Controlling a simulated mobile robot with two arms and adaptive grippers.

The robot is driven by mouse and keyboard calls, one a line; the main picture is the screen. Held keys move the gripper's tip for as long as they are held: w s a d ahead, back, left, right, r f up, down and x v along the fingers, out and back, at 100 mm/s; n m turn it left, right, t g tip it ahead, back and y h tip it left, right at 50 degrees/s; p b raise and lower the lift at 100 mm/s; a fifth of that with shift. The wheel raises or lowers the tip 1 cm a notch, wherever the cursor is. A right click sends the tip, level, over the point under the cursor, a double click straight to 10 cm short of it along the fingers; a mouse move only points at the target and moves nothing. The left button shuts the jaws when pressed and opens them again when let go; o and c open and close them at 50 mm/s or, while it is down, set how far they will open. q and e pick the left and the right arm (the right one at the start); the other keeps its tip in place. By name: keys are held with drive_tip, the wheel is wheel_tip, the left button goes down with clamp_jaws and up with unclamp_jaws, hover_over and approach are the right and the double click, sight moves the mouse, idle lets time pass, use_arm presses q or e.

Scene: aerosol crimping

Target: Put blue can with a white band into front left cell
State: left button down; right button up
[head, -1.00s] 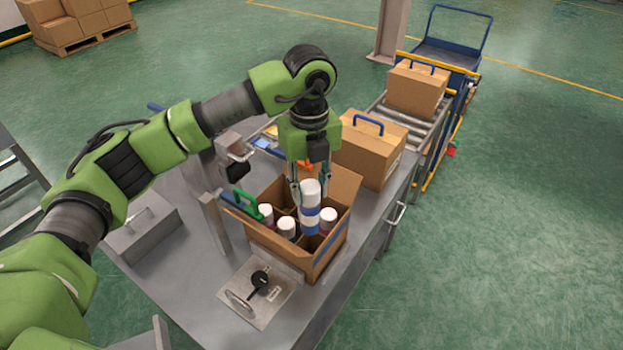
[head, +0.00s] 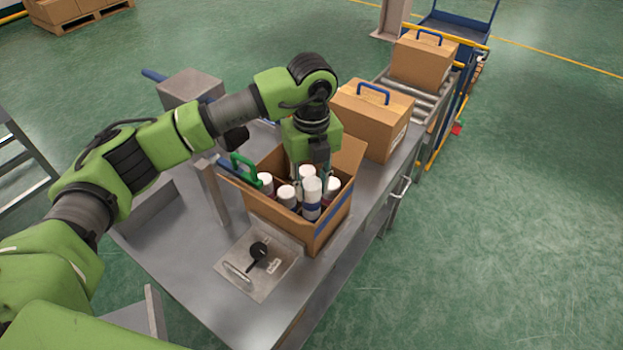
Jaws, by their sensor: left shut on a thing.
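The blue can with a white band (head: 312,201) has a white cap and stands roughly upright inside the open carton (head: 281,228), by the wall nearest the camera. Its lower end is hidden in the carton, and I cannot tell which cell it is in or if it touches the bottom. My left gripper (head: 315,180) reaches down into the carton from above and is shut on this can. Its fingertips are partly hidden by the cans. My right gripper is not in view.
Several other white-capped cans (head: 286,194) stand in the carton close around the held one. A green handle (head: 244,167) is beside the carton's left edge. A closed carton (head: 371,119) stands behind.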

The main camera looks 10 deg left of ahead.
sight(312, 203)
use_arm(q)
wheel_tip(312, 203, down, 4)
drive_tip(key=shift+r+b, duration=0.1)
drive_tip(key=shift+b, duration=0.8)
drive_tip(key=shift+f+b, duration=0.65)
drive_tip(key=shift+f, duration=0.5)
drive_tip(key=c, duration=1.4)
unclamp_jaws()
drive_tip(key=shift+c, duration=0.2)
wheel_tip(312, 203, up, 12)
drive_tip(key=shift+r, duration=0.1)
